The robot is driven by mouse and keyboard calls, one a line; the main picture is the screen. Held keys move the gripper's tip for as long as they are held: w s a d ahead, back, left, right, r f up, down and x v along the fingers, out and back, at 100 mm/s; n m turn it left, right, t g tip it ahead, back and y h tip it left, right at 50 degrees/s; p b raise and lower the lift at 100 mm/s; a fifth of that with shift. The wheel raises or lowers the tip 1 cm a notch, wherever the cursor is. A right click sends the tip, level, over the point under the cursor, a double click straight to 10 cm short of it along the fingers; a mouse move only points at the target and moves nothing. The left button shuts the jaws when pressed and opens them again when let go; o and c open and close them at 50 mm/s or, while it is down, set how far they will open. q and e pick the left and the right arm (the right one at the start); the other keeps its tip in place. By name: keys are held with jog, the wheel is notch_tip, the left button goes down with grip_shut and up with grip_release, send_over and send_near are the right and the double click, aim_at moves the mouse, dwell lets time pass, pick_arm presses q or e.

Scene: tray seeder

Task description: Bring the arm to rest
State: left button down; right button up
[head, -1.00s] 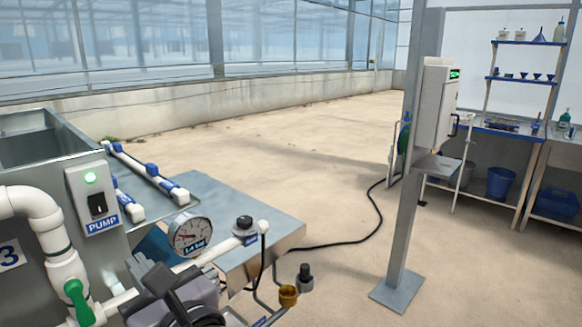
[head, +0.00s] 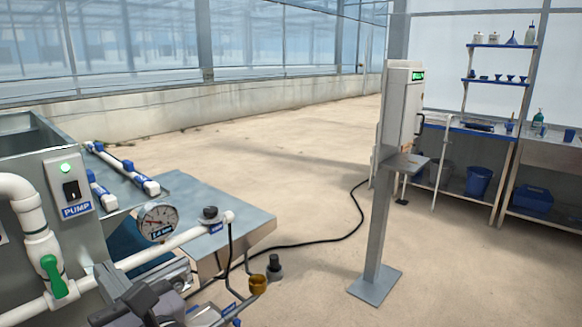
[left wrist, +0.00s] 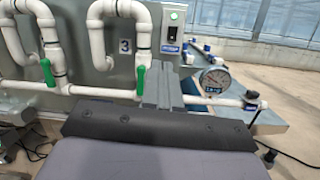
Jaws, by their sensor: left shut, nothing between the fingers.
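My left gripper (head: 104,275) is at the lower left of the head view, in front of the white pipe of the pump station. In the left wrist view its two grey fingers (left wrist: 164,88) are together with nothing between them. They point toward the pipework, and I cannot tell the exact gap to it. My right gripper is in neither view.
Close by are the pump switch box (head: 70,187) with a green light, a green-handled valve (head: 54,278), a pressure gauge (head: 157,221) and a metal bench (head: 235,222). A post with a control box (head: 401,105) stands right. Open floor (head: 300,185) lies between.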

pick_arm(q)
jog(key=a+r+m+t+y, duration=0.2)
jog(key=a+m+y, duration=0.15)
jog(key=a, duration=0.55)
notch_tip(320, 180, down, 28)
jog(key=n+g+h, duration=0.1)
jog(key=n+h, duration=0.5)
jog(key=h, duration=0.9)
jog(key=s+d+f+n+g+h, duration=0.2)
jog(key=s+f+n+g+h, duration=0.3)
jog(key=s+f+n, duration=0.9)
jog(key=w+d+r+n+t+h, duration=0.1)
jog(key=d+r+n+t, duration=0.1)
jog(key=d+n, duration=0.6)
jog(key=shift+w+d+h, duration=0.25)
jog(key=shift+d+h, duration=0.1)
jog(key=shift+d, duration=0.85)
